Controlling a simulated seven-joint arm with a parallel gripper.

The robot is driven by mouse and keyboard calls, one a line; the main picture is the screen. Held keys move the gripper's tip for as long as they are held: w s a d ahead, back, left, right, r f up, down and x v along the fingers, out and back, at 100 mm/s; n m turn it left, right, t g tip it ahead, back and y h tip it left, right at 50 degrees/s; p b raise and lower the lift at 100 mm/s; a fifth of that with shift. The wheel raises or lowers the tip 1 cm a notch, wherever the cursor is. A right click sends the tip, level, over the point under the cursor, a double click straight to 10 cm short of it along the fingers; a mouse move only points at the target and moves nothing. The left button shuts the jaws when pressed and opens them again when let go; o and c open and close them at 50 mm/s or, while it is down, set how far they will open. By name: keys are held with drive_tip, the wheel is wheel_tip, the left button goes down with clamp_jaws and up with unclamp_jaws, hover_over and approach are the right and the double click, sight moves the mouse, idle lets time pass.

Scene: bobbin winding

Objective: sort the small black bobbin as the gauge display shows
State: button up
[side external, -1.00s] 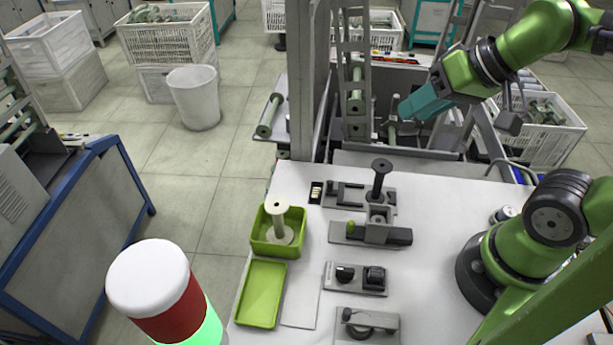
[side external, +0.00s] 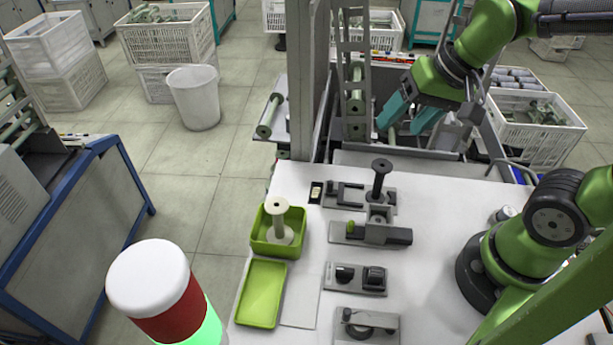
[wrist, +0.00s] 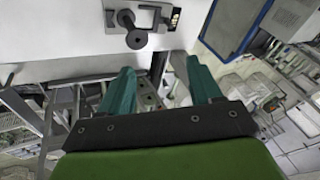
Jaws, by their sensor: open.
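The small black bobbin (side external: 379,179) stands upright on a grey fixture at the far end of the white table; in the wrist view the black bobbin (wrist: 130,29) shows near the top edge. My gripper (side external: 402,127) hangs beyond the table's far edge, past the bobbin and apart from it. Its two teal fingers are spread and nothing is between them; they also show in the wrist view (wrist: 158,78). A small display (side external: 316,191) beside the fixture is too small to read. A green bin (side external: 258,246) holds a pale bobbin (side external: 278,219) upright.
An empty green tray (side external: 261,294) lies in front of the bin. A grey block fixture (side external: 372,234), a knob panel (side external: 355,279) and another fixture (side external: 366,326) line the table's middle. A grey post (side external: 299,80) and machine frame stand at the far edge.

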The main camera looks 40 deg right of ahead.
sight(382, 165)
drive_tip(key=w+f+m+g, duration=0.1)
drive_tip(key=m, duration=0.2)
drive_tip(key=w+f+m+g, duration=0.1)
drive_tip(key=m, duration=0.3)
drive_tip(key=f+m+g+h, duration=0.1)
drive_tip(key=f+m, duration=0.1)
drive_tip(key=m, duration=0.1)
drive_tip(key=shift+w+d+f, duration=0.1)
drive_tip(key=shift+w+d, duration=0.1)
drive_tip(key=shift+w, duration=0.2)
drive_tip(key=m, duration=0.1)
drive_tip(key=m+g, duration=0.1)
drive_tip(key=m, duration=0.1)
drive_tip(key=shift+w+d+f, duration=0.1)
drive_tip(key=shift+w+f, duration=0.1)
drive_tip(key=shift+f, duration=0.1)
drive_tip(key=m, duration=0.2)
drive_tip(key=shift+w+d+f+m+h, duration=0.1)
drive_tip(key=shift+w+m+h, duration=0.05)
drive_tip(key=shift+m+h, duration=0.15)
drive_tip(key=m, duration=0.3)
drive_tip(key=shift+d+m+g, duration=0.2)
drive_tip(key=shift+m+g, duration=0.1)
drive_tip(key=shift+m, duration=0.8)
drive_tip(key=shift+f, duration=3.6)
drive_tip(key=c, duration=0.7)
drive_tip(key=shift+r, duration=2.55)
